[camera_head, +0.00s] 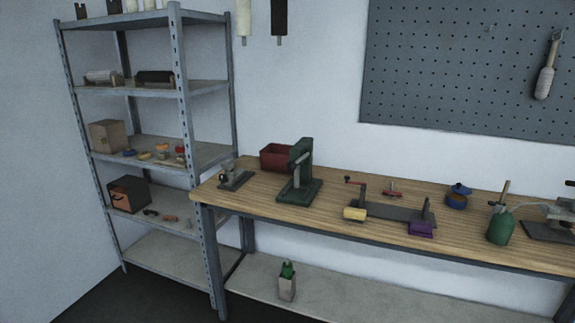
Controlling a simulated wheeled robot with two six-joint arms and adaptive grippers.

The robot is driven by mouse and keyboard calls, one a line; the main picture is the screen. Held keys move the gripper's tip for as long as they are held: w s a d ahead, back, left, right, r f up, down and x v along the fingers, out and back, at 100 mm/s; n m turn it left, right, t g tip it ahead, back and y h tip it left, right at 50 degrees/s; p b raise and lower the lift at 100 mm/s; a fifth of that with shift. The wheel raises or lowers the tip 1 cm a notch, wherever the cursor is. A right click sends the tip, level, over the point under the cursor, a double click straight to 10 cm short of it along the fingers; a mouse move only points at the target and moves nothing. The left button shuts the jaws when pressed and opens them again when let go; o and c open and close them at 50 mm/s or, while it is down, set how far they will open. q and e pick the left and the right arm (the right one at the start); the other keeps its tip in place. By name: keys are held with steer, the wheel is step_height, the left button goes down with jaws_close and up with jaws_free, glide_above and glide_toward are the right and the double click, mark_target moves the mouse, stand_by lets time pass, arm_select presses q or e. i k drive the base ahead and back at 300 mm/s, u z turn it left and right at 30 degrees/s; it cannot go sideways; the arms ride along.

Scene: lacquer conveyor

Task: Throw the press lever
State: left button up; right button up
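A dark green press (305,153) stands upright on a flat green base (291,197) on the wooden workbench (270,212), left of the picture's middle. A pale grey bar, which looks like its lever, slants at the press's front; at this size I cannot tell its exact position. Neither of my grippers is in view, and nothing of mine touches the press.
A red bin (273,157) stands behind the press, and a small grey device (234,180) is to its left. A crank fixture (392,211), a yellow roll (355,214) and a green bottle (500,228) are to the right. Metal shelving (186,110) stands left.

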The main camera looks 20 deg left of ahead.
mark_target(291, 167)
steer(key=u, duration=0.8)
steer(key=i, duration=0.7)
steer(key=z, duration=0.35)
